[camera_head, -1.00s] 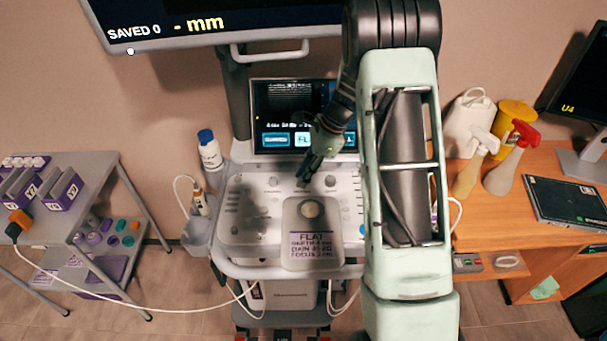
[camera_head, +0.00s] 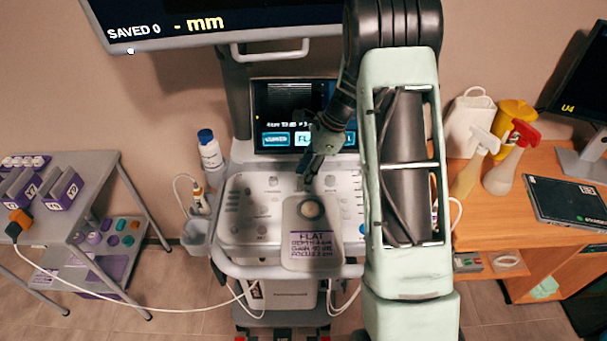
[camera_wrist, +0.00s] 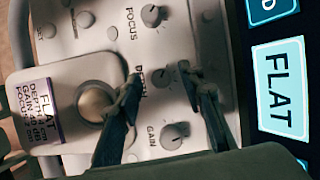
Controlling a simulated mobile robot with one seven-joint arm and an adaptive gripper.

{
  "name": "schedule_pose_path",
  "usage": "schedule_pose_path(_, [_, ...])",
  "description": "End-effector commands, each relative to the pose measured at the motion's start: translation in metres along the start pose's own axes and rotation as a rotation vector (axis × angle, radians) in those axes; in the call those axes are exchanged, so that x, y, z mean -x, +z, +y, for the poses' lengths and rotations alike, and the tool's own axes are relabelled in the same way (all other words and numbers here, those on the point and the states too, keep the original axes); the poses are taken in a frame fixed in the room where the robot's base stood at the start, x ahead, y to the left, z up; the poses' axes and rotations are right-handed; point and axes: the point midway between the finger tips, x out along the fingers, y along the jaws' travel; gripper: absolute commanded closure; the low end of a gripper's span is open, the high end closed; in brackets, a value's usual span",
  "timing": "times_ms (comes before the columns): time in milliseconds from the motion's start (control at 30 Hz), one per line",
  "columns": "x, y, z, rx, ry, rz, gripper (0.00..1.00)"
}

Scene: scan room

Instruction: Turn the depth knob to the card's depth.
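The depth knob (camera_wrist: 165,78) is a small grey dial on the white console panel in the wrist view. The focus knob (camera_wrist: 153,15) and the gain knob (camera_wrist: 174,135) sit on either side of it. My gripper (camera_wrist: 160,75) is open, with its dark fingers on two sides of the depth knob and gaps visible; contact cannot be told. In the head view my gripper (camera_head: 308,177) is low over the upper panel and hides part of it. The card (camera_head: 311,243) reads FLAT, with depth, gain and focus lines; its depth number is too small to read surely.
The console screen (camera_head: 292,110) shows a scan picture, a small settings line and buttons, one reading FLAT. A round ball (camera_head: 310,209) sits above the card. A large monitor (camera_head: 200,25) hangs above. A grey table (camera_head: 95,165) stands left and a wooden desk (camera_head: 525,215) right.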

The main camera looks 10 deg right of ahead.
Motion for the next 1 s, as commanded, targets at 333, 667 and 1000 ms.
schedule_pose_path(333, [0.031, -0.057, -0.001, -0.005, -0.003, 0.001, 0.64])
schedule_pose_path(667, [0.051, -0.105, 0.0, -0.001, -0.001, 0.0, 0.64])
schedule_pose_path(1000, [0.054, -0.112, 0.0, 0.0, -0.001, 0.001, 0.64])
